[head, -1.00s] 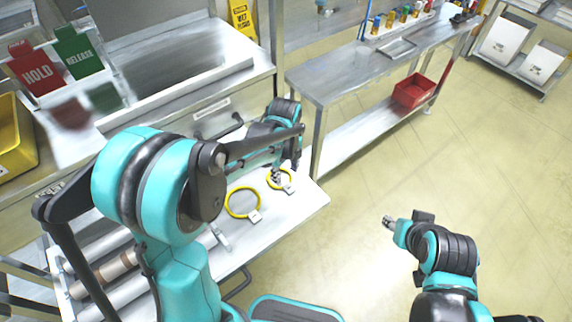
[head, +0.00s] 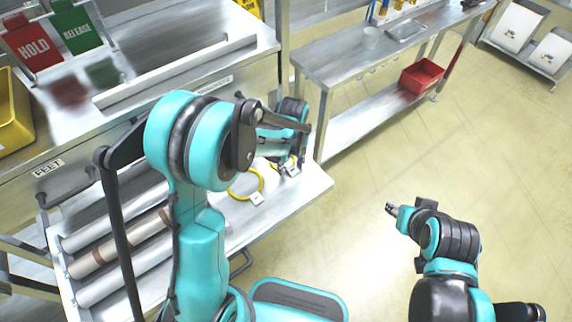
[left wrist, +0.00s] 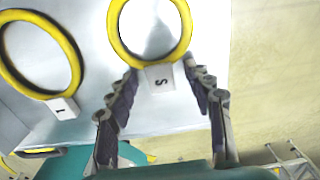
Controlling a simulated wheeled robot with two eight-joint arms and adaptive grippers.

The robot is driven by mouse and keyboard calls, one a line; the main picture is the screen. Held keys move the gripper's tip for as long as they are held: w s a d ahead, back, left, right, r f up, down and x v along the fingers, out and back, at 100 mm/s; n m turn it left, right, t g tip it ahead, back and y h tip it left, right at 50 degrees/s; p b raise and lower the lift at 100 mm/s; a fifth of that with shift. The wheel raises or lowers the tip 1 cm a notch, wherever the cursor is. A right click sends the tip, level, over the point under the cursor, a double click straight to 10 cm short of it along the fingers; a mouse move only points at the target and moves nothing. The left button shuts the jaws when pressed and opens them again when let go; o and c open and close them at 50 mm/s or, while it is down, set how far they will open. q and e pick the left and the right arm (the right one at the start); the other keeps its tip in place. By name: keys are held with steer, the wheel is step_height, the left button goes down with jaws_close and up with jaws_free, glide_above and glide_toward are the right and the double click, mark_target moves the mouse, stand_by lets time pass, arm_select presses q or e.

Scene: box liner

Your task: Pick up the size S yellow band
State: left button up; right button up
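The size S yellow band (left wrist: 186,40) has a white tag marked S (left wrist: 160,78). My left gripper (left wrist: 169,77) is open, with its two fingers apart on either side of that tag. I cannot tell whether they touch it. In the head view the left gripper (head: 288,164) is low over the open drawer surface and partly hides the band, whose tag (head: 293,171) shows. A larger yellow band (head: 249,184) lies to the left; its tag (left wrist: 63,108) shows a mark like 1 or L. My right gripper (head: 391,208) hangs over the floor, too small to judge.
The bands lie on a pale drawer surface (head: 290,205), with rolls (head: 110,255) at its left end. A metal bench (head: 345,70) stands behind, with a red bin (head: 421,76) on its lower shelf.

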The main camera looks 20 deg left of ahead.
arm_select(q)
jaws_close()
